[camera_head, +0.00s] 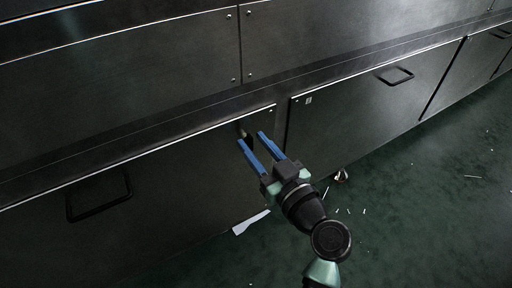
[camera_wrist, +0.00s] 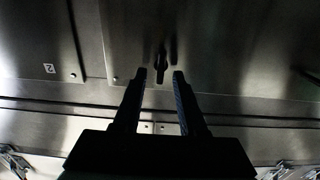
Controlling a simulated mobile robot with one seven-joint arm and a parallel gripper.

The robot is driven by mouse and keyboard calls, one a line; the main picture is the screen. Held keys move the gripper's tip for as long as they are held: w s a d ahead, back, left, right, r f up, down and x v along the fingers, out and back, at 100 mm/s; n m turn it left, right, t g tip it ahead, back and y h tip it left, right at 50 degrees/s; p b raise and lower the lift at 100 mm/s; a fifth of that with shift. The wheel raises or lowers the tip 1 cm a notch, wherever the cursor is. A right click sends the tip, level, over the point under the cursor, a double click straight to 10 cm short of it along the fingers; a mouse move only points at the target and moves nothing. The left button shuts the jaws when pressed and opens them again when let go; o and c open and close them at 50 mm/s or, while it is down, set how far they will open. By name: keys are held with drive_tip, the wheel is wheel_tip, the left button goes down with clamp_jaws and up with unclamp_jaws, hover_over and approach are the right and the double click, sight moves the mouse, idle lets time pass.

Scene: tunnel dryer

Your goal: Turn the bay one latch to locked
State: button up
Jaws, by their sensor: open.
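The latch is a small dark turn-piece (camera_wrist: 160,66) on the left-hand lower panel (camera_head: 170,180) in the head view, close to that panel's upper right corner. In the wrist view it stands upright, in line with the gap between the fingers. It also shows small and partly shadowed in the head view (camera_head: 244,131). My gripper (camera_head: 250,138) has its two blue fingers apart and empty, with the tips close to the latch. In the wrist view the fingertips (camera_wrist: 159,76) lie to either side of the latch's lower end. I cannot tell whether they touch it.
The right-hand panel (camera_head: 350,110) carries a small number label, seen as 2 in the wrist view (camera_wrist: 49,68). Bar handles stick out from the left panel (camera_head: 98,196) and the right panel (camera_head: 395,76). A pale scrap (camera_head: 251,222) lies low by the left panel. The green floor (camera_head: 430,200) is mostly clear.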

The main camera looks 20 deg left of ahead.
clamp_jaws()
idle(0.6)
drive_tip(key=m+p, duration=0.1)
drive_tip(key=m, duration=0.2)
drive_tip(key=m+p, duration=0.2)
drive_tip(key=m, duration=0.1)
drive_tip(key=m+p, duration=0.1)
drive_tip(key=m, duration=0.2)
drive_tip(key=shift+w+d+f+p, duration=0.1)
drive_tip(key=shift+w+d+p, duration=0.15)
drive_tip(key=shift+p, duration=0.05)
drive_tip(key=m+p, duration=0.2)
drive_tip(key=m, duration=0.2)
drive_tip(key=shift+w+f+m+p, duration=0.1)
drive_tip(key=shift+f+m+p, duration=0.05)
drive_tip(key=shift+m+p, duration=0.2)
drive_tip(key=shift+f+m+p, duration=0.15)
drive_tip(key=shift+m+p, duration=0.35)
drive_tip(key=shift+m, duration=0.55)
drive_tip(key=shift+f+m+p, duration=0.15)
drive_tip(key=shift+m+p, duration=0.3)
drive_tip(key=shift+m, duration=0.55)
